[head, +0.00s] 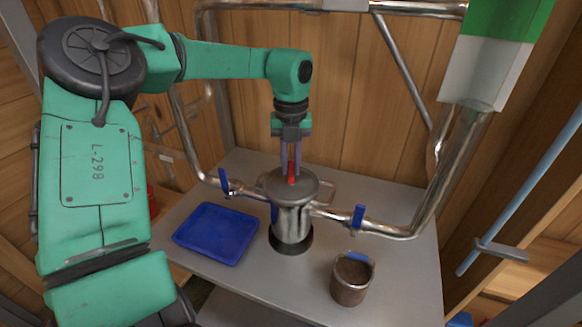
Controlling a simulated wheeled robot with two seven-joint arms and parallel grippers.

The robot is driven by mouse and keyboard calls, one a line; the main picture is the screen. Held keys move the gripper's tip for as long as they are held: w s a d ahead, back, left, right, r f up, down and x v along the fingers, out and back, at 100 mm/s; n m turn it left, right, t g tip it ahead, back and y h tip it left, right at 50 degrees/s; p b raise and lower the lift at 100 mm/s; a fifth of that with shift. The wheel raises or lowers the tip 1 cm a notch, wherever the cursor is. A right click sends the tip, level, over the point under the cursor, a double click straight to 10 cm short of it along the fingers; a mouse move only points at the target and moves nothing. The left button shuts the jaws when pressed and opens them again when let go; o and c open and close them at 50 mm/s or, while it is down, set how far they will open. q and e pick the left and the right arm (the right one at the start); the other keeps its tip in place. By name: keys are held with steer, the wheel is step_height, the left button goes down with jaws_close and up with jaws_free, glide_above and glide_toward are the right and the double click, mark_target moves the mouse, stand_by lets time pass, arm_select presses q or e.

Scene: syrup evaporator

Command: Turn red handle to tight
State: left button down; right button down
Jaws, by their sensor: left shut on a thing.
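The red handle (291,179) stands on top of the metal canister (293,217), at the middle of the grey table. My left gripper (290,168) comes down from above and is shut on the red handle, with its fingers on either side of it. The fingers hide part of the handle, so I cannot tell how far it is turned. My right gripper is not in the head view.
Pipes run into both sides of the canister, with blue valve handles at left (224,180) and right (358,215). A blue tray (216,233) lies left on the grey table (305,295). A brown bucket (350,280) stands front right. A green and white box (492,55) hangs upper right.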

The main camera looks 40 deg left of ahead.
arm_select(q)
steer(key=m, duration=0.5)
steer(key=shift+m, duration=0.3)
steer(key=m, duration=1.6)
steer(key=shift+p, duration=0.4)
steer(key=c, duration=0.8)
jaws_free()
